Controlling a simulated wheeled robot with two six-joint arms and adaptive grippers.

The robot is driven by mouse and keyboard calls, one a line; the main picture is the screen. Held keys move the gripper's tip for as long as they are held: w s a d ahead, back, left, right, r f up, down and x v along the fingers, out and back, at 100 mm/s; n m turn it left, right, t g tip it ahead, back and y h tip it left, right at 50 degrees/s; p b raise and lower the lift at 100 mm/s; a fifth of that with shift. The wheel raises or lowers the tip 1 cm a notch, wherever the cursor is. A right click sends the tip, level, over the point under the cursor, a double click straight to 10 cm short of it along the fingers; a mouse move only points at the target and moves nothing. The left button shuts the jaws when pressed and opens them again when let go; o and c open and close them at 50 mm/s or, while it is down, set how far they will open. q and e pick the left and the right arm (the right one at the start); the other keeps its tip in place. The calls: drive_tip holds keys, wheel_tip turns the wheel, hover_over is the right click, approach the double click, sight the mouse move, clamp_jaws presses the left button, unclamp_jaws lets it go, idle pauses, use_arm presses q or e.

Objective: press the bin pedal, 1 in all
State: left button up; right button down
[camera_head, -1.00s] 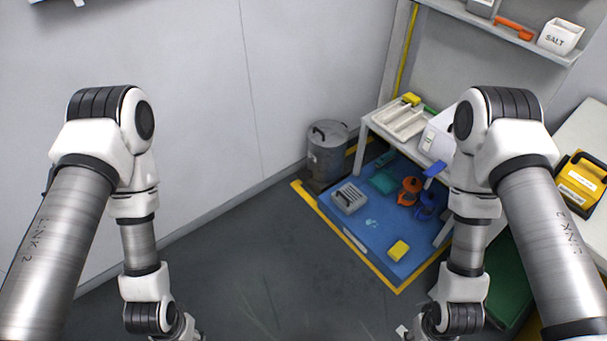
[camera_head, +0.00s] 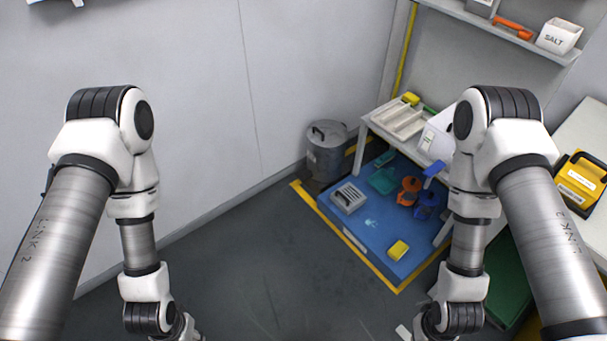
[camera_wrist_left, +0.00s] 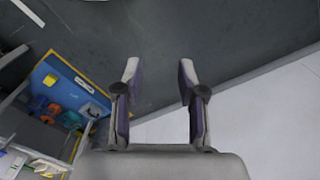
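A grey metal bin (camera_head: 327,150) with a dark handle on its lid stands on the floor against the wall, left of the white table. I cannot make out its pedal in the head view. My left gripper (camera_wrist_left: 158,78) shows in the left wrist view with its two fingers apart and nothing between them, over bare floor. It is well away from the bin.
A blue mat (camera_head: 360,238) with yellow floor tape lies before the bin, holding a grey box (camera_head: 348,198), orange and blue items and a yellow block (camera_head: 398,250). A white table (camera_head: 400,122) stands behind. Open dark floor (camera_head: 250,260) lies left of the mat.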

idle(0.5)
use_arm(q)
clamp_jaws()
idle(1.1)
